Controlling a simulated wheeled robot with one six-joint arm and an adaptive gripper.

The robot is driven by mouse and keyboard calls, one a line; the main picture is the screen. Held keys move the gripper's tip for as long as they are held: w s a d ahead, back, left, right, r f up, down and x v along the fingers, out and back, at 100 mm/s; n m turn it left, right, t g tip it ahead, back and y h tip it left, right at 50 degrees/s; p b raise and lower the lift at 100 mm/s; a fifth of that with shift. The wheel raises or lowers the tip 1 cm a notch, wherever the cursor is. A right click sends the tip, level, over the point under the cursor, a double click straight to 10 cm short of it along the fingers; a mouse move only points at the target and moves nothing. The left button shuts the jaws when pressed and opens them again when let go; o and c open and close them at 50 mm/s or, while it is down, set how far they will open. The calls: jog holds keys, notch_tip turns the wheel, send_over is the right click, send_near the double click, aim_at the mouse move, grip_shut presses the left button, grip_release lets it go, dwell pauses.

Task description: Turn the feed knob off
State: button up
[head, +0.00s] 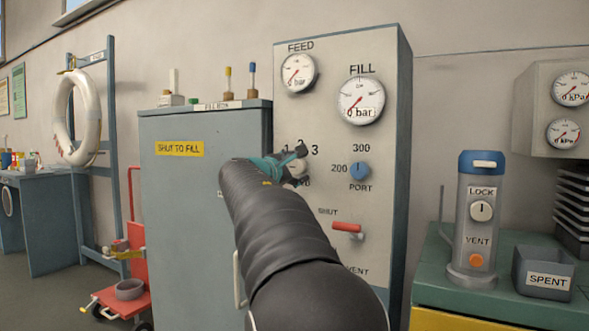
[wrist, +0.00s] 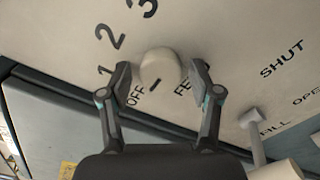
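The feed knob (wrist: 160,66) is a round, off-white knob on the pale panel, seen between my fingers in the wrist view. A short dark mark on it lies on the side facing the OFF label (wrist: 136,95). My gripper (wrist: 161,78) is open, with one finger on each side of the knob and a small gap showing at both sides. In the head view my gripper (head: 287,160) is at the panel and partly covers the knob (head: 298,169) and its labels. The feed gauge (head: 298,73) has a red needle and a "bar" readout.
The fill gauge (head: 361,101) reads 0 bar. A blue port knob (head: 360,171) is right of the feed knob, and a red-handled lever (head: 347,228) is below, near SHUT. A grey cabinet (head: 190,220) stands left of the panel. A green bench (head: 450,270) is at right.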

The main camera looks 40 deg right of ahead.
jog(key=v, duration=1.2)
jog(key=shift+w, duration=0.1)
dwell(0.5)
